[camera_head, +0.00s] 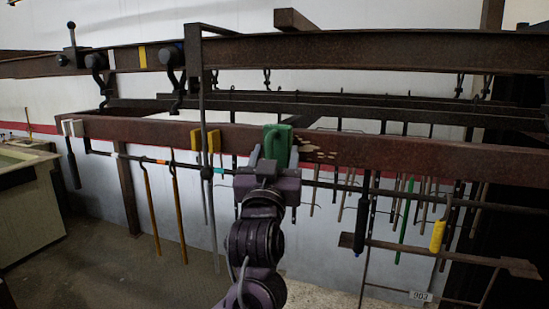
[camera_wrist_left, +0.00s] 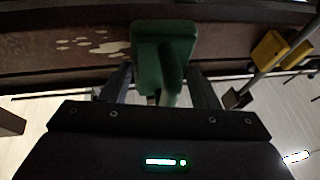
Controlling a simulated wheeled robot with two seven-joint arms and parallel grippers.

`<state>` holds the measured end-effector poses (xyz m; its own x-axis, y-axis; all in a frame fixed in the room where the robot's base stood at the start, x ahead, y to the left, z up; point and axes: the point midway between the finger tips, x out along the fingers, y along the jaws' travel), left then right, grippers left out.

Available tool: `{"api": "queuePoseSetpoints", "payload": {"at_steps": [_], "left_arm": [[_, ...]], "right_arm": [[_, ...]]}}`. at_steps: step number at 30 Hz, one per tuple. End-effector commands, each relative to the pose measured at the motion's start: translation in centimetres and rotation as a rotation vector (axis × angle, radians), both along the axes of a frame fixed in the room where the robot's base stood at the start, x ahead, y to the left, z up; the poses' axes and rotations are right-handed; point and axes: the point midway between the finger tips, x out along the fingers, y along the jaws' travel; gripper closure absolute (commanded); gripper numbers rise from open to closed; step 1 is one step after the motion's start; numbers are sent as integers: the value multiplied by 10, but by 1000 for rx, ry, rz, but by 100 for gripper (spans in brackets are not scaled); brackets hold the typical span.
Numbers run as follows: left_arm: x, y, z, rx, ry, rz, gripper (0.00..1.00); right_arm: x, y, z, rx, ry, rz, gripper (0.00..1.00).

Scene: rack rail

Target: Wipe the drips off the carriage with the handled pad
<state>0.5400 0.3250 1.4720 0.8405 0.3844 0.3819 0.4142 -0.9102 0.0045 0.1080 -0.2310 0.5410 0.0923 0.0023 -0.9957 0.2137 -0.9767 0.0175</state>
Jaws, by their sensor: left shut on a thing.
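The carriage is a long reddish-brown beam (camera_head: 390,158) crossing the head view; its face also fills the upper part of the left wrist view (camera_wrist_left: 40,60). Pale cream drips (camera_head: 315,151) mark it just right of the pad; in the left wrist view the drips (camera_wrist_left: 90,45) lie left of the pad. My left gripper (camera_head: 273,160) is shut on the green handled pad (camera_head: 277,142), its fingers on either side of the handle (camera_wrist_left: 168,98). The pad (camera_wrist_left: 163,42) is up at the beam's face; whether it touches cannot be told. My right gripper is out of view.
A yellow clip (camera_head: 196,140) and an upright rod (camera_head: 204,100) stand just left of the pad. Several rods and hooks hang below the beam, one with a yellow grip (camera_head: 438,236). An upper rail (camera_head: 350,50) runs above. A pale cabinet (camera_head: 25,200) stands far left.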

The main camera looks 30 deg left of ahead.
Motion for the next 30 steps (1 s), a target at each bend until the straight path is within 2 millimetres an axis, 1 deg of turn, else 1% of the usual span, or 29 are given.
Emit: {"api": "queuePoseSetpoints", "payload": {"at_steps": [10, 30], "left_arm": [[1, 0, 0, 0, 0, 0, 63], [14, 4, 0, 1, -1, 2, 63]], "right_arm": [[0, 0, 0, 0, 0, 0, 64], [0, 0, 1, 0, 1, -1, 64]]}}
